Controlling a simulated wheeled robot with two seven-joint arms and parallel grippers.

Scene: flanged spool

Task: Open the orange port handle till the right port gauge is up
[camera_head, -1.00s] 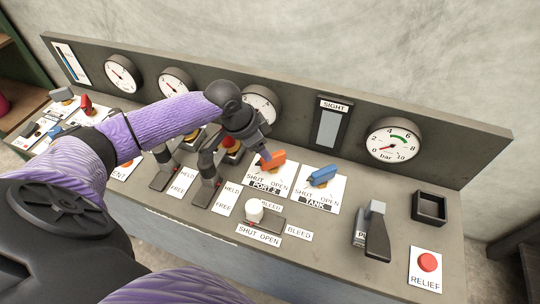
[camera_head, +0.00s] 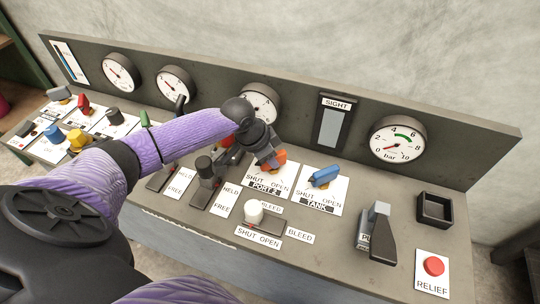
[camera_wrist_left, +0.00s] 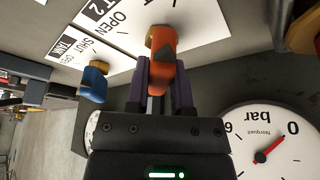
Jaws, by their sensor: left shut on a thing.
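The orange port handle (camera_head: 281,155) stands on a white plate marked SHUT, OPEN and PORT 2. My left gripper (camera_head: 271,161) is shut on it and hides part of it. In the left wrist view the orange handle (camera_wrist_left: 162,48) sits between the fingers (camera_wrist_left: 158,84), on its yellow base. The gauge behind it (camera_head: 261,99) is partly hidden by my left wrist. In the left wrist view a gauge dial (camera_wrist_left: 268,148) marked bar shows its red needle close to 0. My right gripper is not in view.
The blue TANK handle (camera_head: 324,177) stands close to the right of the orange one. A white-knobbed bleed lever (camera_head: 254,211) is in front. Dark levers (camera_head: 205,172) stand to the left. A red RELIEF button (camera_head: 433,266) and an open black box (camera_head: 435,208) are at right.

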